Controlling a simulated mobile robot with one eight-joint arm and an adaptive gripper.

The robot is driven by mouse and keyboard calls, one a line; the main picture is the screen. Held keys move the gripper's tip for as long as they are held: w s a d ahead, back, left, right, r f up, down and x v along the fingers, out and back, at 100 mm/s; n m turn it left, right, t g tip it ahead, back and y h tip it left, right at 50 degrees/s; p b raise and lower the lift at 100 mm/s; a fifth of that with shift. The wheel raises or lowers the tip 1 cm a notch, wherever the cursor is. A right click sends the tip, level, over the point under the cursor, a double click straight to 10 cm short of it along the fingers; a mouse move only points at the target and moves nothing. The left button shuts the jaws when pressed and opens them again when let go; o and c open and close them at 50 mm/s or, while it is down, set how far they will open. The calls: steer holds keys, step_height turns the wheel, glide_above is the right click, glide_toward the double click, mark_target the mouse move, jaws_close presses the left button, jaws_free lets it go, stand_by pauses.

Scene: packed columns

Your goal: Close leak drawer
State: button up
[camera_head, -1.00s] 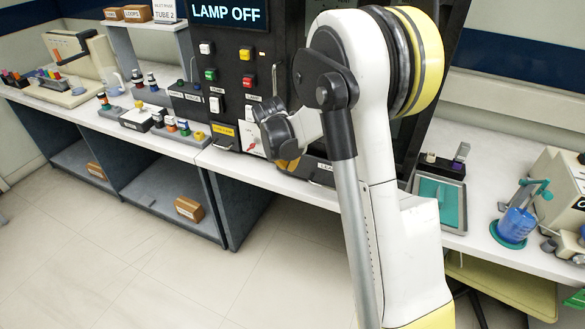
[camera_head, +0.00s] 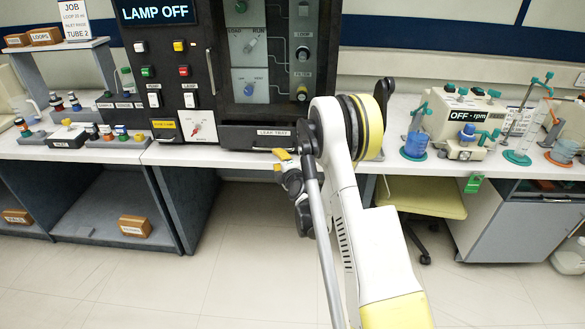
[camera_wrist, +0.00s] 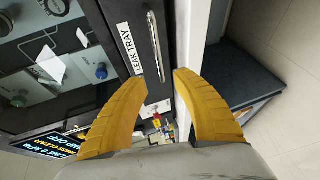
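The leak drawer (camera_head: 250,136) is the dark drawer labelled LEAK TRAY at the bottom of the black cabinet, with a bar handle. In the wrist view its dark front (camera_wrist: 160,82) shows the white label and the silver handle at upper middle. How far it stands out is hard to tell. My gripper (camera_head: 282,155) is just below and in front of the drawer in the head view. In the wrist view my gripper (camera_wrist: 160,76) is open, its two yellow fingers apart with nothing between them, pointing at the drawer front. My arm hides the drawer's right end.
The black cabinet (camera_head: 222,60) carries switches and a LAMP OFF display. A white counter (camera_head: 380,160) runs along both sides, with bottles at left and a pump with blue vessels at right. A yellow-green chair (camera_head: 425,197) stands under the counter at right. The floor in front is clear.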

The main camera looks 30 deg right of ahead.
steer(key=shift+m, duration=0.3)
steer(key=b+x, duration=0.1)
steer(key=x, duration=0.2)
steer(key=b+x, duration=0.1)
steer(key=x, duration=0.3)
steer(key=d+b+x, duration=0.1)
steer(key=x, duration=0.2)
steer(key=shift+w+d+f, duration=0.15)
steer(key=shift+w, duration=0.05)
